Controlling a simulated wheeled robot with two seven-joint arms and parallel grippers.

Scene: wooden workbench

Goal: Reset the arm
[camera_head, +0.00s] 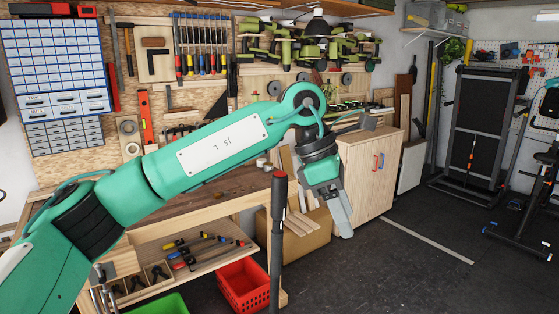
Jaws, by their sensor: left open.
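My left arm (215,145) comes in from the left and reaches across the middle of the view in front of the workbench. It bends down at its end, and my left gripper (345,228) hangs there, pointing down. The gripper is seen from the side, with nothing visible held in it. It shows in front of the wooden cabinet and the floor. My right arm and gripper are not in view.
The workbench (200,205) stands behind and below my arm, with a lower shelf of tools. A red basket (243,287), a cardboard box (300,240) and a wooden cabinet (368,175) stand nearby. The dark floor (410,275) at right front is mostly clear.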

